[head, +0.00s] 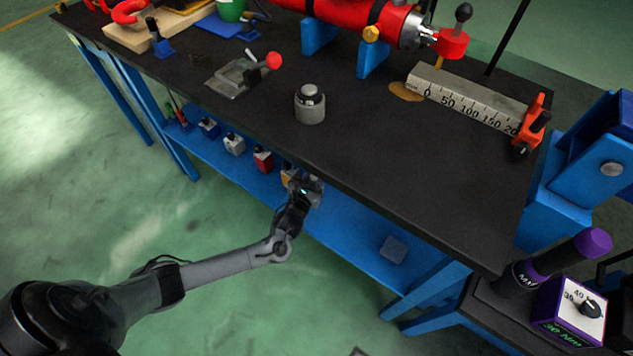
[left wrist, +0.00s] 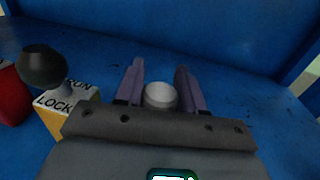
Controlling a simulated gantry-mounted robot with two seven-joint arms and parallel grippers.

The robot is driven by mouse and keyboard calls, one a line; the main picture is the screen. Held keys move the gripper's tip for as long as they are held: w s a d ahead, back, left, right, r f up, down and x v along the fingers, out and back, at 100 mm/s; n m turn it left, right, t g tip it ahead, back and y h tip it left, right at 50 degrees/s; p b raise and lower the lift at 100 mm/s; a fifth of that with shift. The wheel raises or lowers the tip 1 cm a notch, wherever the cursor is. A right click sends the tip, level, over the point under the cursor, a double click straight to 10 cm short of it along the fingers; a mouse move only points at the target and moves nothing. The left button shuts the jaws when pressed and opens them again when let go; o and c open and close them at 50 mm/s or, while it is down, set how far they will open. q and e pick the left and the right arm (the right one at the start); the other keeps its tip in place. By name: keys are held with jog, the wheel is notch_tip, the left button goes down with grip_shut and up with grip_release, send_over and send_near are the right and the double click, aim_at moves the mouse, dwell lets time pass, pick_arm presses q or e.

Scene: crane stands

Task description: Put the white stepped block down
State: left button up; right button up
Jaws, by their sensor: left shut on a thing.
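My left gripper (head: 306,188) reaches in over the blue lower shelf (head: 345,225), below the front edge of the dark bench top. In the left wrist view its two purple-grey fingers (left wrist: 160,84) are shut on a white piece with a round top, the white stepped block (left wrist: 160,97). Only the top of the block shows between the fingers; its lower part is hidden by the gripper, so I cannot tell whether it touches the shelf. In the head view I cannot make the block out. My right gripper is not in view.
A yellow-and-white block with a black knob (left wrist: 66,100), marked LOCK, stands left of the gripper, beside a red block (left wrist: 10,95). More small blocks line the shelf leftward in the head view. A grey square (head: 393,249) lies to the right. The bench top (head: 400,150) overhangs the shelf.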

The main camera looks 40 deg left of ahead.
aim_at(316, 180)
pick_arm(q)
notch_tip(316, 180, down, 4)
jog(key=b, duration=0.3)
jog(key=shift+w, duration=0.1)
jog(key=shift+r, duration=0.15)
jog(key=o, duration=1)
jog(key=shift+o, duration=0.2)
